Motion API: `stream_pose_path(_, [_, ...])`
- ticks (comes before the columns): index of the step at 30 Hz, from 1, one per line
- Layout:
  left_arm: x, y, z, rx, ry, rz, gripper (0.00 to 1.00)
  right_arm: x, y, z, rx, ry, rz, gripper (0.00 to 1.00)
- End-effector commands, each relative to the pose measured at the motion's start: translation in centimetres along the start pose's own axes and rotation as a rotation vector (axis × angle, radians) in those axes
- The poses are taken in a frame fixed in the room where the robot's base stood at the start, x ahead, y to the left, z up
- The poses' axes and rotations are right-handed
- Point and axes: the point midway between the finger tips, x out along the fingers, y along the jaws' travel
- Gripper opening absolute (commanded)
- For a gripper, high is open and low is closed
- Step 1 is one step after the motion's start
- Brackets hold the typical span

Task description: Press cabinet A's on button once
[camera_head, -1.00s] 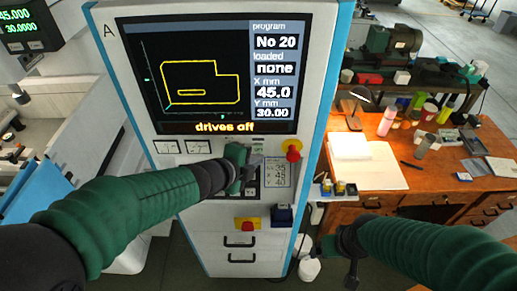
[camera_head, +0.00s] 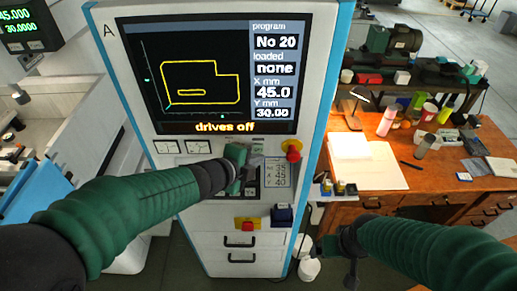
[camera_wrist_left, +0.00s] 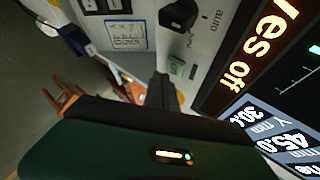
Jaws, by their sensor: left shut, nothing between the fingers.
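Cabinet A (camera_head: 172,12) stands upright in front of me, with the letter A at its top left corner. Its screen (camera_head: 200,75) reads "drives off", program No 20, loaded none. A small green button (camera_wrist_left: 177,68) shows in the left wrist view, close beside my left fingertips; its lettering is too small to read surely. My left gripper (camera_head: 251,167) is shut and empty at the control panel below the screen, covering part of it. The fingers also show in the left wrist view (camera_wrist_left: 161,88); I cannot tell whether they touch the panel. My right gripper (camera_head: 326,247) hangs low, right of the cabinet.
A black rotary knob (camera_wrist_left: 179,15) marked "auto" sits near the green button. A red mushroom button on yellow (camera_head: 293,151) is right of my left gripper. A red-and-yellow switch (camera_head: 248,225) is below. A wooden desk (camera_head: 400,205) with papers and tools stands at right.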

Motion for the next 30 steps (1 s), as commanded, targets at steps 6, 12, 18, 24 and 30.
stream_pose_path(6, [0.29,-0.45,0.3,-0.001,0.0,0.001,0.0,-0.46,0.0,-0.11,0.0,0.0,0.0,0.87])
stream_pose_path(12, [0.41,-0.49,0.36,0.0,0.0,0.0,0.0,-0.41,0.0,-0.1,0.0,0.0,0.0,0.87])
stream_pose_path(18, [0.41,-0.51,0.39,0.0,0.0,0.0,0.0,-0.44,0.0,-0.1,0.0,0.0,0.0,0.87])
stream_pose_path(24, [0.56,-0.66,0.5,0.0,0.0,0.0,0.0,-0.54,0.0,-0.13,0.0,0.0,0.0,0.87])
stream_pose_path(30, [0.74,-0.75,0.63,0.0,0.0,0.0,0.0,-0.63,0.0,-0.15,0.0,0.0,0.0,0.87])
